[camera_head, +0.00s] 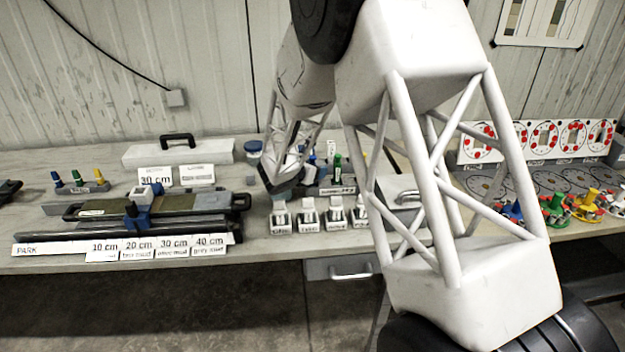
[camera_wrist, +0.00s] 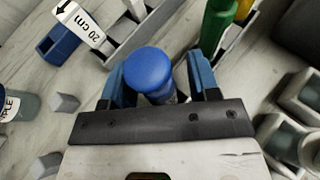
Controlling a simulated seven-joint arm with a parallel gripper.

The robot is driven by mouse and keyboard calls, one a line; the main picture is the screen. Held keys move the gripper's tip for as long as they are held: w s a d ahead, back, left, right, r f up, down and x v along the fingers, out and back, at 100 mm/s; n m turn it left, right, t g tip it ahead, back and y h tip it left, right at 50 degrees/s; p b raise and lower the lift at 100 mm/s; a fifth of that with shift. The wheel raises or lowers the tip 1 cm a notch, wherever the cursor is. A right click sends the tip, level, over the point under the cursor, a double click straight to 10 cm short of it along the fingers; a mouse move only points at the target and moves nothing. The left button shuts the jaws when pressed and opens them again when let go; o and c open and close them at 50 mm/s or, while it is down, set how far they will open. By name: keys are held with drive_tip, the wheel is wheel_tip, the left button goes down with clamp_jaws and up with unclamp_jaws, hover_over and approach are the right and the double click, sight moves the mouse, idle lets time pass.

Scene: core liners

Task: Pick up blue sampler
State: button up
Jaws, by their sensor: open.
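The blue sampler shows in the wrist view as a round blue cap (camera_wrist: 148,68), with part of a darker body below it. It sits between the two blue fingers of my gripper (camera_wrist: 160,80). The fingers are open, one on each side of it. I cannot tell whether either finger touches it. Its lower end is hidden by the dark gripper bar. In the head view my gripper (camera_head: 285,183) is low over the bench, behind the row of small labelled cups, and the sampler cannot be made out clearly there.
A green tool (camera_wrist: 218,28) stands close beside the right finger, with a yellow one behind it. A blue piece with a 20 cm tag (camera_wrist: 80,25) is at upper left. Pale cups (camera_wrist: 290,140) stand at right. A blue-lidded jar (camera_head: 253,148) stands behind my gripper.

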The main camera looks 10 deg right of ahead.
drive_tip(key=shift+w+d+f, duration=0.1)
drive_tip(key=shift+w+d, duration=0.15)
idle(0.4)
drive_tip(key=c, duration=1)
drive_tip(key=shift+r, duration=5)
drive_tip(key=shift+a, duration=0.1)
